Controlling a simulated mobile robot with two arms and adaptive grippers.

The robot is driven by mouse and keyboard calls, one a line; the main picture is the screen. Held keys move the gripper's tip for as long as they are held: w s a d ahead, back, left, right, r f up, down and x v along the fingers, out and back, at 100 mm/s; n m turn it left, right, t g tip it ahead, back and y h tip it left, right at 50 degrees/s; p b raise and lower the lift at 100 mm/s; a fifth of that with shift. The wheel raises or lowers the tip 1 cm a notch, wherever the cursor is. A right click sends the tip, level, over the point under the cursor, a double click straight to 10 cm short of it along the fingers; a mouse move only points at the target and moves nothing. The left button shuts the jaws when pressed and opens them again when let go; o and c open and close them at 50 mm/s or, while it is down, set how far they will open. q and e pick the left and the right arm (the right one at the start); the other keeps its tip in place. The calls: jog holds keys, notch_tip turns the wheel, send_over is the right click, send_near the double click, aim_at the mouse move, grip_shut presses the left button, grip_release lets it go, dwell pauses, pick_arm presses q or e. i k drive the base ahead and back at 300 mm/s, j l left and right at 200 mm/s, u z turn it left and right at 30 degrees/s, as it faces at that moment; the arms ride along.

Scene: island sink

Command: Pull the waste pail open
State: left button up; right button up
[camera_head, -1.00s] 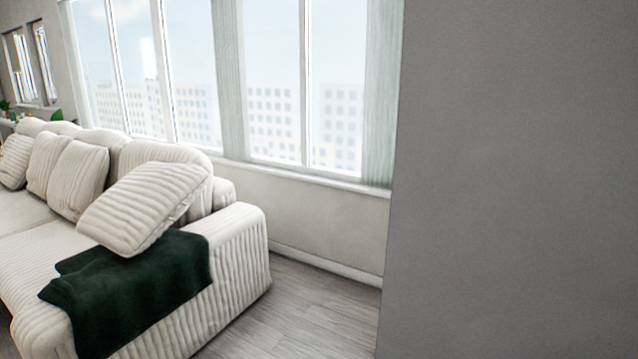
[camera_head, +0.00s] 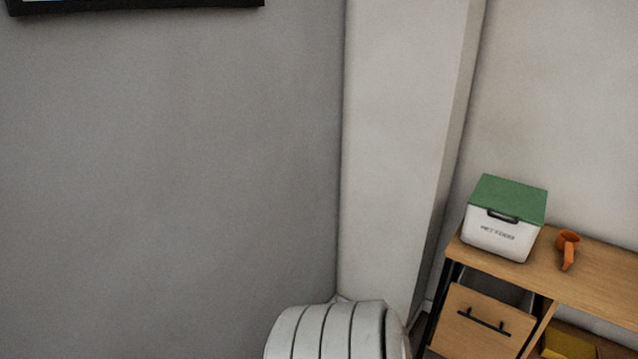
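I see nothing that I can clearly identify as the waste pail. A wooden cabinet (camera_head: 596,272) stands at the lower right of the head view. Below its top is a wooden front (camera_head: 484,341) with a dark bar handle (camera_head: 484,321); a dark gap shows above this front. Neither of my grippers is in view.
A white pet food box (camera_head: 497,239) with a green lid and an orange scoop (camera_head: 567,250) stand on the cabinet. A white ribbed rounded object (camera_head: 325,335) is at the bottom middle, cut off by the frame. A pale pillar (camera_head: 398,150) stands behind; grey wall is left.

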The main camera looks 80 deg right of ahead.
aim_at(484, 315)
jog(key=z, duration=3.65)
